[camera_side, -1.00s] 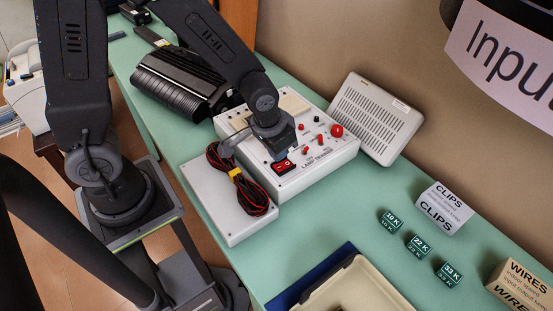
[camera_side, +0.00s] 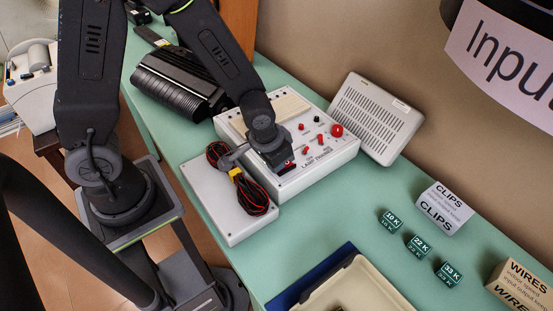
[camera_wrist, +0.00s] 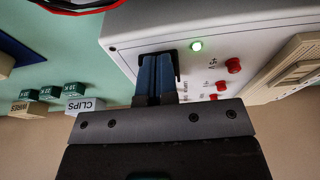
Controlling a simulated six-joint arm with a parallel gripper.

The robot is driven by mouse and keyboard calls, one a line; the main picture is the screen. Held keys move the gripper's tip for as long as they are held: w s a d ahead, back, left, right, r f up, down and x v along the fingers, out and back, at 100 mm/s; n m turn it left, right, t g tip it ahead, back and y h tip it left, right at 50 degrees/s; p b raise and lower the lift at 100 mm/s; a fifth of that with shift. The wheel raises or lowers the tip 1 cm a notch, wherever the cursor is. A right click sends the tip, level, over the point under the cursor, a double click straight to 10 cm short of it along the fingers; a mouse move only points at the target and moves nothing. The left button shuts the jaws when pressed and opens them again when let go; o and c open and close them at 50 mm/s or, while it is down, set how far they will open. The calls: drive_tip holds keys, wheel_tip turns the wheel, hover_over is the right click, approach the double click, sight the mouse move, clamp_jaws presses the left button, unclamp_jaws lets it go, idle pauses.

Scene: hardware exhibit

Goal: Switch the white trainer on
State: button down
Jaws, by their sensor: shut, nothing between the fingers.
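The white trainer (camera_side: 318,172) lies on the green bench in the side view, with red knobs and a large red button on its top.
A white box (camera_side: 212,203) with a coiled red-black cable (camera_side: 258,202) lies left of the trainer. A vented grey box (camera_side: 375,117) leans behind it. Several resistor blocks (camera_side: 418,246), a CLIPS block (camera_side: 440,212) and a tray (camera_side: 360,285) are to the right.

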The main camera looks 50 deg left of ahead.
drive_tip(key=shift+r, duration=0.1)
drive_tip(key=shift+r, duration=0.7)
drive_tip(key=shift+r, duration=0.5)
drive_tip(key=s+v, duration=0.2)
drive_tip(key=v, duration=1)
drive_tip(key=shift+s+r, duration=0.15)
drive_tip(key=shift+r, duration=0.05)
